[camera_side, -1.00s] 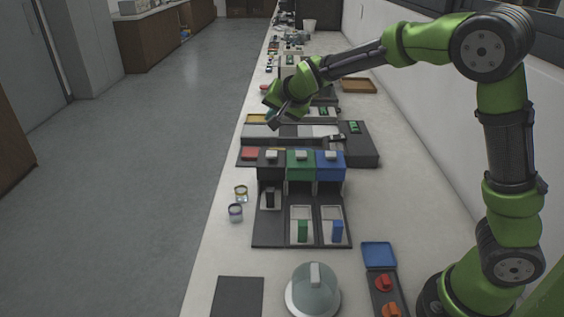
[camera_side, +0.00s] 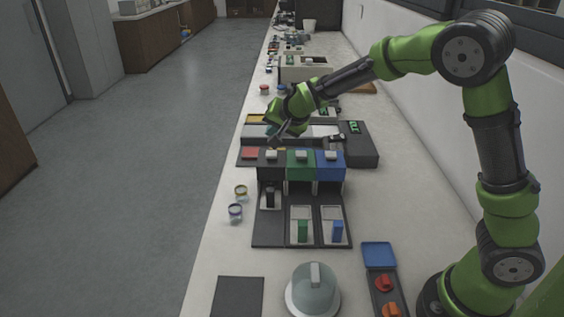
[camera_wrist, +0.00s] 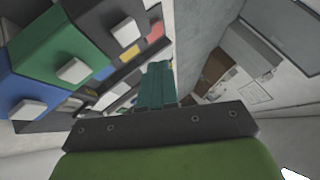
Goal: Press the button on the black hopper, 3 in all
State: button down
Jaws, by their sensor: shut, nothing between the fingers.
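The black hopper (camera_side: 271,165) stands at the left of a row, with the green hopper (camera_side: 301,170) and blue hopper (camera_side: 330,170) to its right. A pale button (camera_side: 271,154) sits on top of the black one. In the wrist view the black hopper (camera_wrist: 92,17) and its button (camera_wrist: 126,31) are at the upper left. My gripper (camera_side: 273,143) is shut and empty, just above and behind the black hopper's button in the side view. Its teal fingers (camera_wrist: 157,68) point right of that button in the wrist view. No contact shows. A black piece (camera_side: 270,197) is below the black hopper.
Two small jars (camera_side: 235,211) stand at the bench's left edge. A dark unit with a green display (camera_side: 355,128) is behind to the right. A domed device (camera_side: 314,287) stands in front.

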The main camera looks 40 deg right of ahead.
aim_at(274, 154)
jog(key=shift+f, duration=1.6)
dwell(0.8)
jog(key=shift+f, duration=0.4)
jog(key=shift+f, duration=0.5)
dwell(0.5)
dwell(0.4)
jog(key=shift+r, duration=0.95)
jog(key=shift+r, duration=2.5)
